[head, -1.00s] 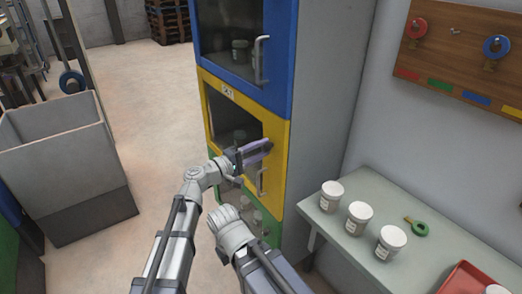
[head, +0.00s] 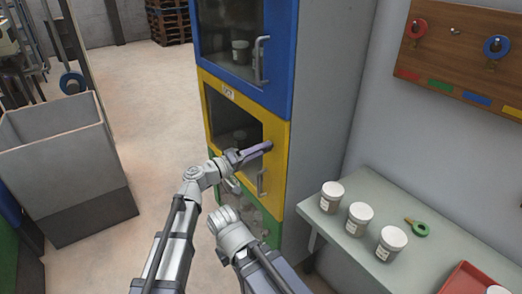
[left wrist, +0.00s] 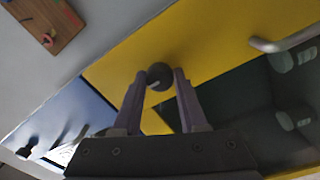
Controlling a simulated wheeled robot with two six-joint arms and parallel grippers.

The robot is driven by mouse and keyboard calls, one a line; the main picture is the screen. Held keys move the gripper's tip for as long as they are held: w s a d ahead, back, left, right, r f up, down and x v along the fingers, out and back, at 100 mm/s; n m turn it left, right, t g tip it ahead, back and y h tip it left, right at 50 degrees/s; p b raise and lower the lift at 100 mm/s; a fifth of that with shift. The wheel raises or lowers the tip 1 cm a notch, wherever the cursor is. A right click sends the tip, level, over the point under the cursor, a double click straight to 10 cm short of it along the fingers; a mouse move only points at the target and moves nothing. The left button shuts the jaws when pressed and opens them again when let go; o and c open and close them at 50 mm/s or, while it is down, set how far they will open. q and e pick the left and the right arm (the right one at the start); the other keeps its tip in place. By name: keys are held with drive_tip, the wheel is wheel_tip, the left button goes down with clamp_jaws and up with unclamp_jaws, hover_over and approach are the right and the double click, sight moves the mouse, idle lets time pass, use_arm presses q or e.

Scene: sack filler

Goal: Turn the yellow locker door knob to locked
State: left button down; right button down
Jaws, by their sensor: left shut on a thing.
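The yellow locker door (head: 279,165) is the middle door of a stacked locker and looks shut. Its dark round knob (left wrist: 159,77) sits on the yellow frame, with a small pale mark on its face. My left gripper (head: 266,147) reaches the right side of this door. In the left wrist view its two purple-grey fingers (left wrist: 160,82) are shut on the knob, one on each side. In the head view the fingers mostly hide the knob. My right arm's wrist shows below the left arm, but its fingers are not visible.
A grey bar handle (head: 261,183) stands out below the knob. A blue door (head: 279,85) is above and a green door (head: 273,232) below. A table (head: 337,228) with white-lidded jars (head: 359,219) is at right, and a grey bin (head: 60,165) at left.

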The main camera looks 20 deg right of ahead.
idle(0.4)
use_arm(q)
drive_tip(key=shift+c, duration=2.2)
unclamp_jaws()
drive_tip(key=v, duration=0.7)
drive_tip(key=shift+a, duration=0.35)
drive_tip(key=shift+s+f, duration=0.1)
drive_tip(key=shift+s, duration=0.05)
